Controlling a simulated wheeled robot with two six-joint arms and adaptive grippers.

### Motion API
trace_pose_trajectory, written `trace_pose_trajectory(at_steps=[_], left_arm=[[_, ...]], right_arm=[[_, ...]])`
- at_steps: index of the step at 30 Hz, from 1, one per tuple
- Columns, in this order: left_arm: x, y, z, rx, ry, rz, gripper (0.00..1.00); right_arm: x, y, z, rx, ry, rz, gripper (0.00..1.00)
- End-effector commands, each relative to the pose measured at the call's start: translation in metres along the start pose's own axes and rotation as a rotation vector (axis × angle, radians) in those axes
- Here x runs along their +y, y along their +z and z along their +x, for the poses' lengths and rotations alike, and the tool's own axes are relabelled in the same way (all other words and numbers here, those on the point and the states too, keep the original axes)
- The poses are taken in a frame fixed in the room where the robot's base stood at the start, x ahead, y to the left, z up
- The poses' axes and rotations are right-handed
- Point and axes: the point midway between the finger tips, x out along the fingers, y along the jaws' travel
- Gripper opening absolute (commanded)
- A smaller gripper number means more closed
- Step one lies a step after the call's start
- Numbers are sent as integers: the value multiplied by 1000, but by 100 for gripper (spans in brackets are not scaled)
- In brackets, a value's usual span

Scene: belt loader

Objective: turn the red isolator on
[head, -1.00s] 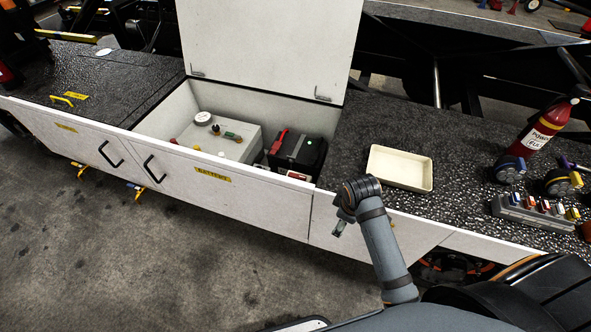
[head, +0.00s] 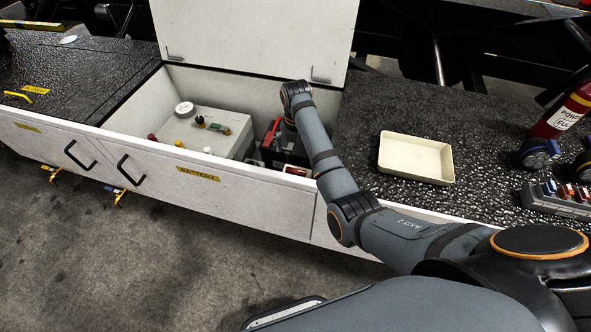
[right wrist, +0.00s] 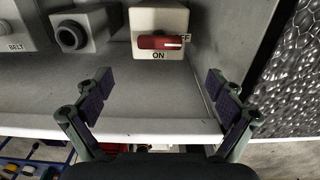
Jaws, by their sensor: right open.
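The red isolator (right wrist: 160,43) is a red handle on a cream box in the right wrist view. The handle lies level, its white-marked end at the right by the partly covered OFF label. The ON label is below it. In the head view the isolator (head: 297,171) shows as a small red and cream patch low in the open battery compartment, by its front wall. My right gripper (right wrist: 160,82) is open and empty, its fingers spread wider than the handle and below it in the wrist picture, apart from it. In the head view my wrist hides most of the gripper. My left gripper is not in view.
The compartment's front wall (head: 215,177) and raised lid (head: 255,40) bound the space. Inside are a pale tank (head: 205,130) and a black battery (head: 268,150), partly behind my arm. A cream tray (head: 415,158) and a fire extinguisher (head: 560,115) are on the right deck.

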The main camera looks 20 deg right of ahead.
Motion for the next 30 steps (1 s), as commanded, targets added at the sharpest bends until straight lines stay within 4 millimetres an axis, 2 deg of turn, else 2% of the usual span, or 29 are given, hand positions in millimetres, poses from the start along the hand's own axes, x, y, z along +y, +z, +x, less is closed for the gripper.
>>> trace_pose_trajectory(at_steps=[5, 9, 13, 18, 25, 30], left_arm=[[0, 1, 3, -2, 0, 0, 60], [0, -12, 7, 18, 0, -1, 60], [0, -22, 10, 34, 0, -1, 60], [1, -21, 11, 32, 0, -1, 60], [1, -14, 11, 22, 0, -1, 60], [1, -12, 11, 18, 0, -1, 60]], right_arm=[[-1, -1, 38, 4, -3, 2, 94], [-1, -1, 67, 3, -2, 2, 94], [-1, -1, 87, 1, -1, 3, 94], [-1, 0, 97, 0, 0, 3, 94], [-1, 0, 98, -1, 0, 3, 94], [-1, 0, 97, -1, 0, 3, 73]])
